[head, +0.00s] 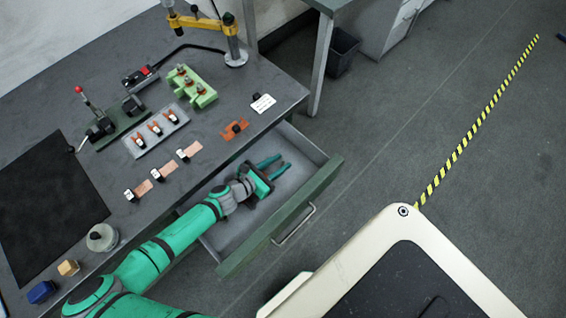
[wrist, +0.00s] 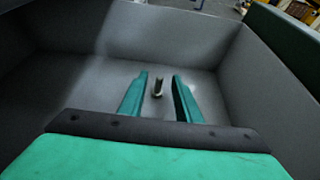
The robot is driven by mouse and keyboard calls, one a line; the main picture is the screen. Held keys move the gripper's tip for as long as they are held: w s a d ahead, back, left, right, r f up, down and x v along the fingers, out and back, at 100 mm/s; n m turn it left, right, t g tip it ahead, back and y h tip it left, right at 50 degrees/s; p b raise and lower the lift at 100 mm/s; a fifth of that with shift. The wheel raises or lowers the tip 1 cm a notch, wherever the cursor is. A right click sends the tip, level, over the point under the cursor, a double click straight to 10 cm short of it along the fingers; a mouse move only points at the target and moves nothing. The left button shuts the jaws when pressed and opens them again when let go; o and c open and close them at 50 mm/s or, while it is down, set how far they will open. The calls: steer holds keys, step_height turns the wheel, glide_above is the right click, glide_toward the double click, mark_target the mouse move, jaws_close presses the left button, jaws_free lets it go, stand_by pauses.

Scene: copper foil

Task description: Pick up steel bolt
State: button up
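The steel bolt (wrist: 158,88) is a small grey metal piece standing on the floor of the open drawer, seen in the wrist view. My gripper (wrist: 161,82) is open, with one green finger to the left of the bolt and one to the right. Gaps show between the bolt and both fingers. In the head view my gripper (head: 276,164) is inside the drawer (head: 243,228), near its back right part. I cannot make out the bolt in the head view.
The drawer walls surround my gripper, and the green drawer front (head: 262,236) has a handle. The workbench (head: 150,82) above holds a green fixture (head: 192,88), a grey tray (head: 156,134), copper foil strips (head: 165,170) and an orange part (head: 234,129). A bin (head: 342,52) stands beyond.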

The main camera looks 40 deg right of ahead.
steer(key=shift+d+f, duration=0.1)
steer(key=shift+d, duration=0.1)
jaws_close()
steer(key=shift+a, duration=0.1)
